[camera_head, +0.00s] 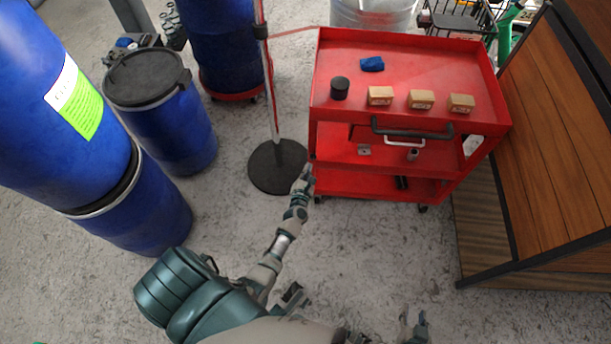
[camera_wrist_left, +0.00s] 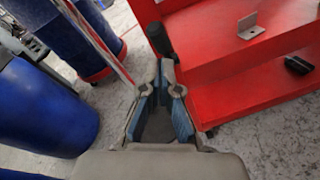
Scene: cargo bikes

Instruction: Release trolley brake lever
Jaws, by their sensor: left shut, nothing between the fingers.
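The red trolley (camera_head: 430,72) stands right of centre in the head view. Its shelves also show in the wrist view (camera_wrist_left: 225,88). A dark, rounded lever-like handle (camera_wrist_left: 158,38) stands at the trolley's left side, just beyond my fingertips in the wrist view. I cannot make it out in the head view. My left gripper (camera_head: 305,179) is at the trolley's lower left front corner. In the wrist view its fingers (camera_wrist_left: 160,66) are shut with nothing between them, and I cannot tell whether they touch the handle. My right gripper (camera_head: 413,322) is at the bottom edge, its jaws unclear.
A barrier post with a round black base (camera_head: 277,167) stands close left of my left gripper. Blue barrels (camera_head: 165,125) fill the left. Small boxes (camera_head: 421,99) and a black cylinder (camera_head: 340,88) sit on the trolley top. A wooden panel (camera_head: 555,130) stands right. Floor in front is clear.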

